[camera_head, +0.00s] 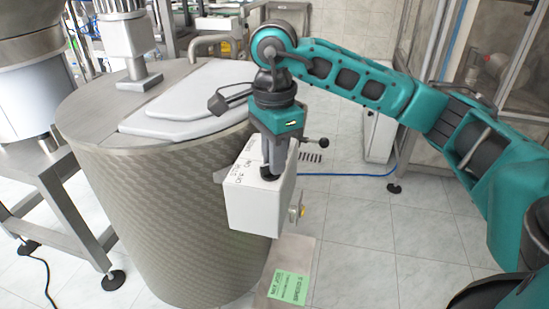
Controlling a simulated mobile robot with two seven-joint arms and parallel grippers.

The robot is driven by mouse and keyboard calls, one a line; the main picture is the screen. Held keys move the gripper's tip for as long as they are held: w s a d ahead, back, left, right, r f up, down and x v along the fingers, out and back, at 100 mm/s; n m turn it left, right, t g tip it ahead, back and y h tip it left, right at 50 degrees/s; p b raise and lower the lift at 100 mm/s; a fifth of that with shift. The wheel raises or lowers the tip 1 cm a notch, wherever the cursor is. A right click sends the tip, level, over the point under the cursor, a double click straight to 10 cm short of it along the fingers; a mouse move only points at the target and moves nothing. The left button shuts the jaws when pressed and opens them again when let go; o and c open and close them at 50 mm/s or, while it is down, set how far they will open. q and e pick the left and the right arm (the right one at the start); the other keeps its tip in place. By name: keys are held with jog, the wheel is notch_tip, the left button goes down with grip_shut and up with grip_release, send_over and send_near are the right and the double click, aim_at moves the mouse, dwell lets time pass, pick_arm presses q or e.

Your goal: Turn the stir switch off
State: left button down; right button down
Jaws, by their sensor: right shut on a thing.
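A white control box (258,205) is mounted on the side of a large metal drum, with small black lettering that seems to include STIR, OFF and ON on its top. My right gripper (269,166) points down at the top of this box. Its fingers are shut on a dark switch knob (268,175) beside the lettering, which I take to be the stir switch. The fingers hide most of the switch, so I cannot tell its position. My left gripper is not in view.
The patterned metal drum (165,210) has a pale lid (190,100) beside my wrist. A ball-ended lever (321,142) sticks out right of my fingers. Tiled floor (390,240) is open at the right.

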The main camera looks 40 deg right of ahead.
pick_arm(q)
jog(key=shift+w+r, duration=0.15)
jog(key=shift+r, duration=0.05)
pick_arm(e)
jog(key=shift+r, duration=0.1)
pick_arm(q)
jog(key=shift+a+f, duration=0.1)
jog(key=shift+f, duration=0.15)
pick_arm(e)
jog(key=c, duration=1.1)
grip_release()
jog(key=shift+c, duration=0.2)
